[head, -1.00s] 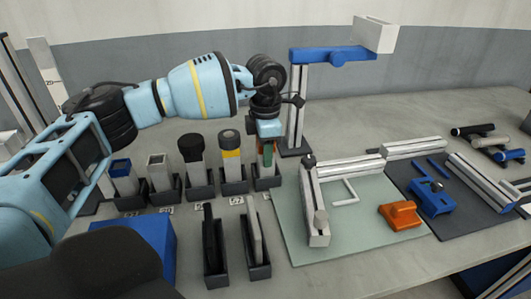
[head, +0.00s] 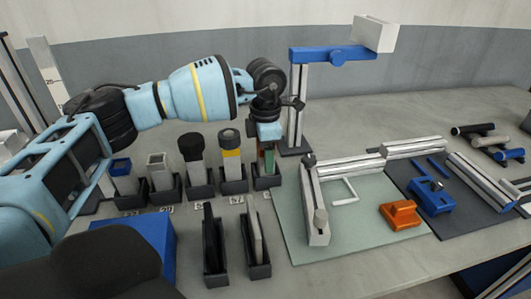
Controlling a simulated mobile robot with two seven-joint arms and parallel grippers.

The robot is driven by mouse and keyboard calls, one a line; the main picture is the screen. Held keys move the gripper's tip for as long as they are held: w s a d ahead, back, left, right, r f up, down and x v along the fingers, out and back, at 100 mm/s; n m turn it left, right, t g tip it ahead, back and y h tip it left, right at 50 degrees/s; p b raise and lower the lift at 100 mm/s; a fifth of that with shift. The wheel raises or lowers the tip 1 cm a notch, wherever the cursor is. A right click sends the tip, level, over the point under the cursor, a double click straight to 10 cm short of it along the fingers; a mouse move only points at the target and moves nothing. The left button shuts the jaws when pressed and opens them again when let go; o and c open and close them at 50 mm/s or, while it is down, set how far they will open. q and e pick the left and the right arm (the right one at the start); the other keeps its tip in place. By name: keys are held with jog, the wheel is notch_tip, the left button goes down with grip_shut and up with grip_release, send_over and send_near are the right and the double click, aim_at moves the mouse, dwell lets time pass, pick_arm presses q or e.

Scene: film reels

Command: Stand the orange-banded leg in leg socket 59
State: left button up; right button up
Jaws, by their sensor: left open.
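My left gripper (head: 267,152) is at the rightmost dark socket (head: 267,182) of the back row, pointing down with its jaws open. A narrow upright piece with green and reddish-brown faces shows between or just behind the fingers; its lower end is at the socket, and I cannot tell what it is. A pale leg with an orange-yellow band (head: 231,142) and a dark top stands upright in the neighbouring socket (head: 234,186) to the left. The gripper is apart from that leg. Small number tags lie before the sockets; one looks like 57, and I cannot read a 59. My right gripper is not in view.
More legs stand to the left, one black-topped (head: 192,147) and one blue-topped (head: 121,168). Two dark holders (head: 215,270) with flat pieces are in front. A blue-armed stand (head: 297,105) rises just behind my gripper. A pale green mat (head: 365,238) with rails lies right.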

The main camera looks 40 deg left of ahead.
pick_arm(q)
notch_tip(320, 180, up, 11)
jog(key=shift+f, duration=0.1)
jog(key=shift+r, duration=0.75)
